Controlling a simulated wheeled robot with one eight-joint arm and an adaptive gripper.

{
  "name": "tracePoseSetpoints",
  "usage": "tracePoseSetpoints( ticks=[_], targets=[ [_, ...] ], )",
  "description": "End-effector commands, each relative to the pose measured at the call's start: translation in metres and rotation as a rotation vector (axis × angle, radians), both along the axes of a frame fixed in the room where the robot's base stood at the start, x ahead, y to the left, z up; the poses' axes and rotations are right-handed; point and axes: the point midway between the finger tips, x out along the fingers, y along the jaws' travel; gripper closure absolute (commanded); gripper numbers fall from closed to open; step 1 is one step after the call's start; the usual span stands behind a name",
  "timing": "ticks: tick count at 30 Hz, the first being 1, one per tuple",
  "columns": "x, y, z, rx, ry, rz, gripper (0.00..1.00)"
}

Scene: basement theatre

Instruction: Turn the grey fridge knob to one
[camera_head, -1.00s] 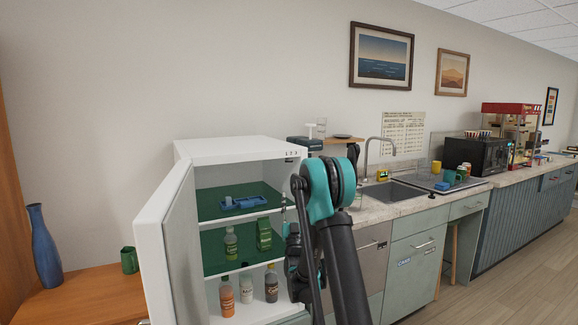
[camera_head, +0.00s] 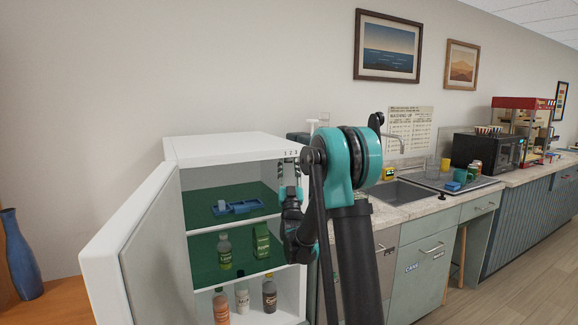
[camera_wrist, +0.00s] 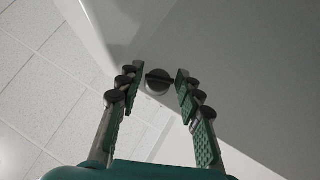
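The white fridge (camera_head: 225,146) stands with its door (camera_head: 150,250) swung open to the left. The figures 1 2 3 (camera_head: 290,154) are printed on the front edge near its top right corner. In the wrist view the round grey knob (camera_wrist: 158,87), with a dark bar across it, sits on a pale panel between my fingertips. My gripper (camera_wrist: 154,76) is open, with one green-padded finger on each side of the knob and a gap at both sides. In the head view my gripper (camera_head: 291,195) is at the fridge's right front edge, and the knob cannot be made out clearly.
Green shelves inside hold a blue tray (camera_head: 238,207), a green carton (camera_head: 261,241) and several bottles. A counter with a sink (camera_head: 398,192) lies to the right. A blue vase (camera_head: 22,255) stands at the far left. The wall above the fridge is clear.

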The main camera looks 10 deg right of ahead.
Motion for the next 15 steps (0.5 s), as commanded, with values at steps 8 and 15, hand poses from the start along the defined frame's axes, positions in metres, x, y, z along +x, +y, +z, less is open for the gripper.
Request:
tracePoseSetpoints(
  ticks=[8, 15],
  targets=[
    [0.0000, 0.0003, 0.0013, 0.000, 0.000, 0.000, 0.64],
    [0.0000, 0.0002, 0.0011, 0.000, 0.000, 0.000, 0.92]
  ],
)
